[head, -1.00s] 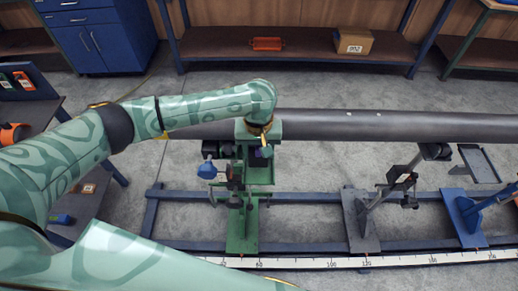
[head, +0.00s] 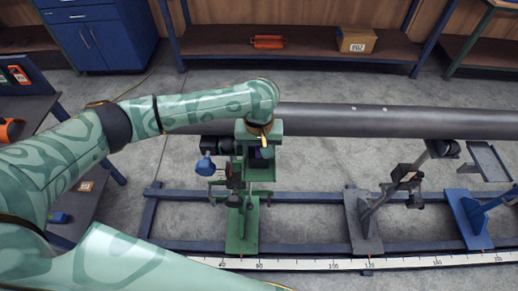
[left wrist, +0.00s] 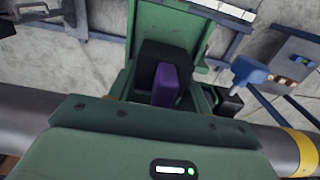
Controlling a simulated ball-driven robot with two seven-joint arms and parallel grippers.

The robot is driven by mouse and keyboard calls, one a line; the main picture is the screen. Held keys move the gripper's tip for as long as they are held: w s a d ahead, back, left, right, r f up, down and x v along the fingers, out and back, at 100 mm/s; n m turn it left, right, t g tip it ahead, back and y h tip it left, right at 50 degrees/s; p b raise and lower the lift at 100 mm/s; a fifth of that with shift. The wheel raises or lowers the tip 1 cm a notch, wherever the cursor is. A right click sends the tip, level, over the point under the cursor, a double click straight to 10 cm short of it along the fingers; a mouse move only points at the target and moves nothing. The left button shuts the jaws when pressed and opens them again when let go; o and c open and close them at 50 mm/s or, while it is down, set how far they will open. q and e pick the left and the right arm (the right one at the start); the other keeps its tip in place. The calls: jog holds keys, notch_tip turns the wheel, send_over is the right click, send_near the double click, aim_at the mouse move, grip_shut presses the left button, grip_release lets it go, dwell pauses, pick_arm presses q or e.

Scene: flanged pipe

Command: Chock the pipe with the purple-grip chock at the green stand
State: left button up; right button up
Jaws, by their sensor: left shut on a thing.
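The grey pipe (head: 400,122) lies across the head view on its stands and passes behind my left gripper in the left wrist view. The green stand (head: 243,225) is below my left gripper (head: 258,160), which points down beside the pipe. In the left wrist view, a dark chock (left wrist: 158,58) with a purple grip (left wrist: 166,86) sits just beyond the gripper body, over the green stand (left wrist: 170,28). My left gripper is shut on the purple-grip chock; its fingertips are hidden. Whether the chock touches the pipe cannot be told. My right gripper is out of view.
A grey stand (head: 363,225) and a blue stand (head: 468,220) stand to the right on the blue rail frame (head: 310,197). A blue knob (head: 205,166) sticks out left of the green stand. A white ruler strip (head: 310,265) runs along the front.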

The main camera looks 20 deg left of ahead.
pick_arm(q)
jog(key=shift+w+a, duration=0.2)
jog(key=shift+w, duration=0.45)
jog(key=shift+w+a, duration=0.15)
jog(key=shift+w, duration=0.5)
jog(key=o, duration=1.2)
jog(key=shift+c, duration=0.2)
jog(key=shift+s+r+p, duration=0.1)
jog(key=shift+r+p, duration=0.75)
jog(key=shift+p, duration=0.35)
jog(key=r+p, duration=0.1)
jog(key=p, duration=0.2)
jog(key=r+p, duration=0.4)
jog(key=p, duration=0.1)
jog(key=shift+s+d+r+p, duration=0.1)
jog(key=shift+s+r+p, duration=0.05)
jog(key=shift+s+p, duration=0.25)
